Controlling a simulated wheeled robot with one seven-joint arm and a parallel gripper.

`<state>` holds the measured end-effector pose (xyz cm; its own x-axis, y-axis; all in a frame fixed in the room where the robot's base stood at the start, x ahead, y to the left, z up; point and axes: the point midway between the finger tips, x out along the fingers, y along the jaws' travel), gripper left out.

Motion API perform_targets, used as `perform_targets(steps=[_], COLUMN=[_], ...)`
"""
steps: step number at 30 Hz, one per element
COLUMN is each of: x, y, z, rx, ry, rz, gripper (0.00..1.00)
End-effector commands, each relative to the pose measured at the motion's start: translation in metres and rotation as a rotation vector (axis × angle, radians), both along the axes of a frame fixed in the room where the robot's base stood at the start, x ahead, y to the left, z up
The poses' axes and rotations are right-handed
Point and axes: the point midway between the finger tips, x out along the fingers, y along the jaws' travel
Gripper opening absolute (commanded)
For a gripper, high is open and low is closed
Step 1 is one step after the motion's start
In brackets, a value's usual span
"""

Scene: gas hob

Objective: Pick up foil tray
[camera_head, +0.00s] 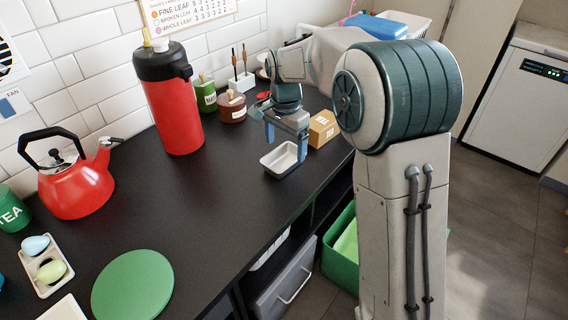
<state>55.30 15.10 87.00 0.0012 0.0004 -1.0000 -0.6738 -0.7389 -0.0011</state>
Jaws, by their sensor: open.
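The foil tray (279,160) is a small, shallow, light grey rectangular tray on the black counter, near its front edge. My gripper (285,145) points down over the tray, with its two blue-grey fingers apart. One finger is at the tray's far left side and the other is at its right end. I cannot tell whether the fingers touch the tray. The tray's inside looks empty, and part of its right end is hidden by a finger.
A tan box (322,129) stands close to the right of my gripper. A red kettle (75,180) and green disc (132,284) are at left. The counter between is clear.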

Motion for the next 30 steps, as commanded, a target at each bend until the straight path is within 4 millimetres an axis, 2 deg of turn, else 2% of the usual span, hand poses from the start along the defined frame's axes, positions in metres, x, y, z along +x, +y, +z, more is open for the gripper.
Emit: perform_targets(steps=[3,7,11,17,18,22,23,30], x=[-0.003,-0.003,-0.003,-0.003,-0.003,-0.003,-0.003,-0.003], y=[0.003,0.003,0.004,0.004,0.004,0.004,0.004,0.004], z=[-0.021,-0.039,-0.046,-0.047,-0.046,-0.046,-0.046,-0.046], rx=[-0.002,-0.002,-0.001,-0.001,-0.001,-0.001,-0.001,-0.001], ry=[0.004,0.003,0.001,0.001,0.001,0.001,0.001,0.001], rz=[0.001,0.001,0.001,0.001,0.001,0.001,0.001,0.001], gripper=[0.87,0.87,0.87,0.87,0.82,0.46,0.41,0.40])
